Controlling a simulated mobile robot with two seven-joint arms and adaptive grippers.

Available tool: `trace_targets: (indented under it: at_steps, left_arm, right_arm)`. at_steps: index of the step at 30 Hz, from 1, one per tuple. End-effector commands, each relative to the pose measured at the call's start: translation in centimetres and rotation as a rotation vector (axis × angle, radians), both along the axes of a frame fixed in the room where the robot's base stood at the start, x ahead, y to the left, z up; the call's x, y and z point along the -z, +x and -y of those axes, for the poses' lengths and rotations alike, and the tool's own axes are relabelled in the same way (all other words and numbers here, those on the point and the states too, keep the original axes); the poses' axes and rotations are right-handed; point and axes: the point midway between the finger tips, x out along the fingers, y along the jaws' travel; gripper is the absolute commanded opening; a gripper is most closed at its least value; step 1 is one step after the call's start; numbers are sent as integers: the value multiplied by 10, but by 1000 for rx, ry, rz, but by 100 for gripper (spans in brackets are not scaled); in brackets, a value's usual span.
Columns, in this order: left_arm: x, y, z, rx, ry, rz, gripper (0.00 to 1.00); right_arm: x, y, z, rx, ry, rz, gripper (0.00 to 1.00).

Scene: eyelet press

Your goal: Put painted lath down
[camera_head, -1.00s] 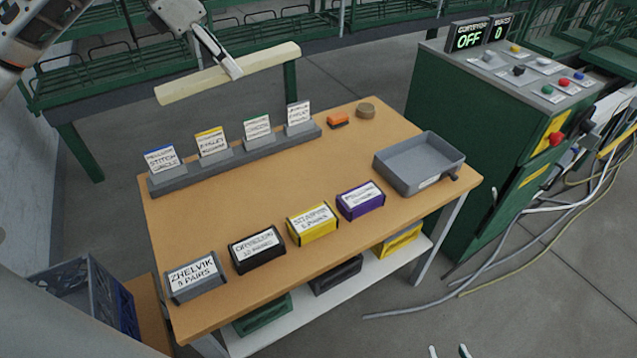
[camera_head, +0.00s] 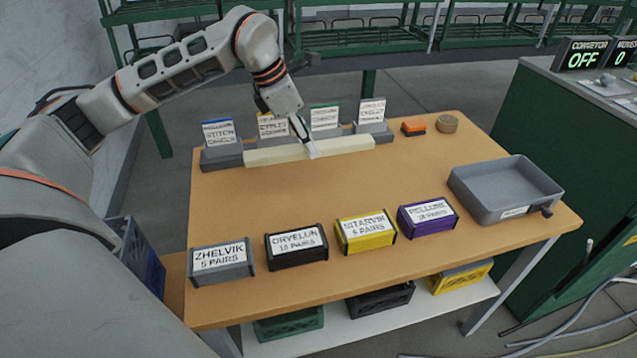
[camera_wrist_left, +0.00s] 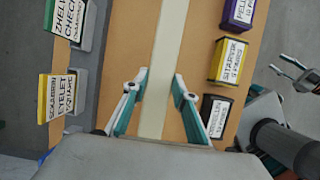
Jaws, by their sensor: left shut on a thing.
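The painted lath (camera_head: 352,147) is a long pale cream strip. In the head view it lies crosswise over the back of the table, just in front of the card rack and partly covering it. My left gripper (camera_head: 311,152) is shut on it near its middle, from above. In the left wrist view the lath (camera_wrist_left: 168,50) runs lengthwise between the two fingers of my left gripper (camera_wrist_left: 160,95). I cannot tell whether the lath touches the tabletop (camera_head: 330,190). My right gripper (camera_wrist_left: 279,64) shows at the right edge of the wrist view, its fingers apart and empty.
The card rack (camera_head: 222,158) holds several labelled cards. Several labelled boxes, including the yellow box (camera_head: 366,231), line the front edge. A grey tray (camera_head: 505,190) is at right; an orange block (camera_head: 413,127) and round brown piece (camera_head: 447,123) are at back. The table's middle is clear.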

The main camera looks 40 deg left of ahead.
Motion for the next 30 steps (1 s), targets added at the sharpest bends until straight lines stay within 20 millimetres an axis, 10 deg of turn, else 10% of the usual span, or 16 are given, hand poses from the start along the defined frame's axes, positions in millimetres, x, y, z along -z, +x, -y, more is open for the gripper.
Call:
trace_targets:
  at_steps: [9, 30]
  left_arm:
    - [66, -1, 0, -1, -1, -5, 3]
    - [114, 0, 0, 0, 0, 1, 3]
  right_arm:
    - [-4, 7, -4, -9, 9, 20, 40]
    - [-9, 11, -8, -23, 13, 37, 40]
